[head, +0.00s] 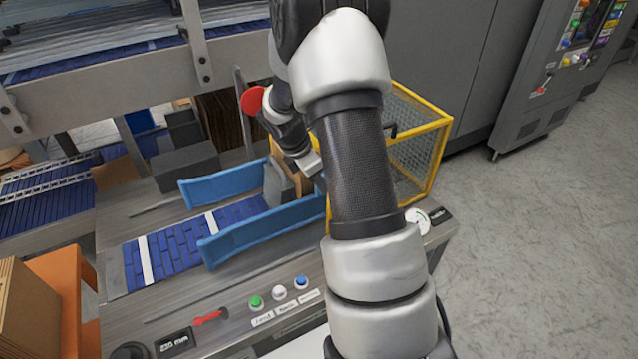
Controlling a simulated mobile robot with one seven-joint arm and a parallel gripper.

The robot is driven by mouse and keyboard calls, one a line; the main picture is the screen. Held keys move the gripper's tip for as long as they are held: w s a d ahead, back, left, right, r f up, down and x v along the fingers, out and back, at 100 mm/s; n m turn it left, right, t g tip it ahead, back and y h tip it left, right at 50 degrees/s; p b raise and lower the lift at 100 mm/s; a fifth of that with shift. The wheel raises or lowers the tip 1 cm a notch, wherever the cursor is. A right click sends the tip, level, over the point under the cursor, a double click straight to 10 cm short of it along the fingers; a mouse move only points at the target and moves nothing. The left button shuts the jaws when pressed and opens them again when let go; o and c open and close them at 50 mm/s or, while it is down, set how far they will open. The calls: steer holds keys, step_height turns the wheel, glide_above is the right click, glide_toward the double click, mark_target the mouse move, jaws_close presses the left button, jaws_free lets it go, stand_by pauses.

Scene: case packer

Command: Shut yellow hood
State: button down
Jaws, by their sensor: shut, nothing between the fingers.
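The yellow hood (440,122) is a yellow frame with wire mesh at the right end of the machine. My arm crosses in front of it and hides much of its left and middle part. A dark handle (391,130) shows on the mesh side, just right of my arm. I cannot tell how far open the hood stands. My gripper (314,172) is left of my arm, near the hood's left side, by the end of the blue guide rails. It points down and right, and its fingertips are partly hidden. It is shut with nothing held; contact with the hood cannot be made out.
Blue rails (262,229) flank a blue belt (180,245). Grey cabinets (440,50) stand behind; floor at right is clear.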

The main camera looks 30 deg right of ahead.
steer(key=shift+d+r, duration=0.1)
steer(key=shift+d, duration=0.35)
steer(key=s+a+r+m+t, duration=0.1)
steer(key=s+a+r+m, duration=0.1)
steer(key=a+r, duration=0.5)
steer(key=s+a+r+m, duration=0.2)
steer(key=s+a+r, duration=0.15)
steer(key=r, duration=0.65)
steer(key=s+a+r+m+t+y, duration=0.2)
steer(key=s+a+r+m, duration=0.2)
steer(key=s+m, duration=0.3)
steer(key=s+a+r+m+t+y, duration=0.2)
steer(key=s+a+r+m, duration=0.2)
steer(key=s, duration=0.6)
steer(key=a+m, duration=0.2)
steer(key=m, duration=0.1)
steer(key=shift+s+r+t, duration=0.2)
steer(key=shift+s+t, duration=0.1)
steer(key=shift+s, duration=0.1)
